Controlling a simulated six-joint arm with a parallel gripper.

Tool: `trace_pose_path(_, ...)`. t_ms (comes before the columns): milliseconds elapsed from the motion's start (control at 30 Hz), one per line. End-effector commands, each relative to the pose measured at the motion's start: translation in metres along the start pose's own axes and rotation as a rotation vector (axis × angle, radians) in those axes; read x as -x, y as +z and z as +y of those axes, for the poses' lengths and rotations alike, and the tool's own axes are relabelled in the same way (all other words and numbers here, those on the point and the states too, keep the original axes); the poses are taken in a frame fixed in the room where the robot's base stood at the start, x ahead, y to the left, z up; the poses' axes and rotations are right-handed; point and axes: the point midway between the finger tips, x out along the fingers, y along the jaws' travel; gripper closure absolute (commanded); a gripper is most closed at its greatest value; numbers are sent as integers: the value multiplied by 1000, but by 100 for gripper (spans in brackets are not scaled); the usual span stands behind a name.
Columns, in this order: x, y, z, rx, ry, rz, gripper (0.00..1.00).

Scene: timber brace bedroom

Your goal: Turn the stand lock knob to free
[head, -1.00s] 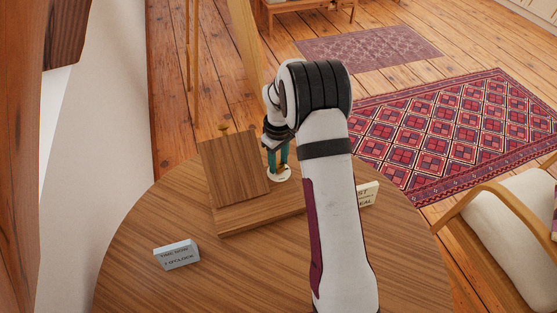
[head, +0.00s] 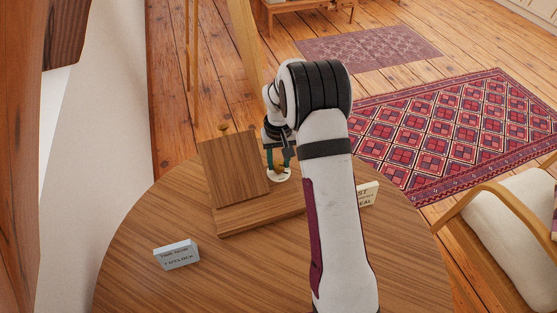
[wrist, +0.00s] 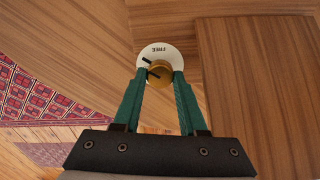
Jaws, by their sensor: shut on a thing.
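The stand lock knob (wrist: 159,74) is a small round brass-coloured knob on a white disc (wrist: 173,51). The disc carries the word FREE on its far side, upside down in the wrist view. The knob (head: 280,169) sits at the right side of the wooden stand (head: 233,168). My gripper (wrist: 160,76) has its two green fingers shut on the knob, one on each side. In the head view my gripper (head: 279,167) points down at the disc.
The stand rests on a round wooden table (head: 130,245). A pale blue lettered block (head: 177,254) lies at the front left. A cream lettered block (head: 369,194) stands at the right, partly hidden by my arm. An armchair (head: 510,225) is at the far right.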

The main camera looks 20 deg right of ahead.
Motion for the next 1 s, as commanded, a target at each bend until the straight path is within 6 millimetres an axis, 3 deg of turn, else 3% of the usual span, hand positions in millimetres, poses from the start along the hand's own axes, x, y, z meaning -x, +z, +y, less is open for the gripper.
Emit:
trace_pose_path(600, 0, 0, 0, -575, -1, 0, 100)
trace_pose_path(1000, 0, 0, 0, -855, -1, 0, 100)
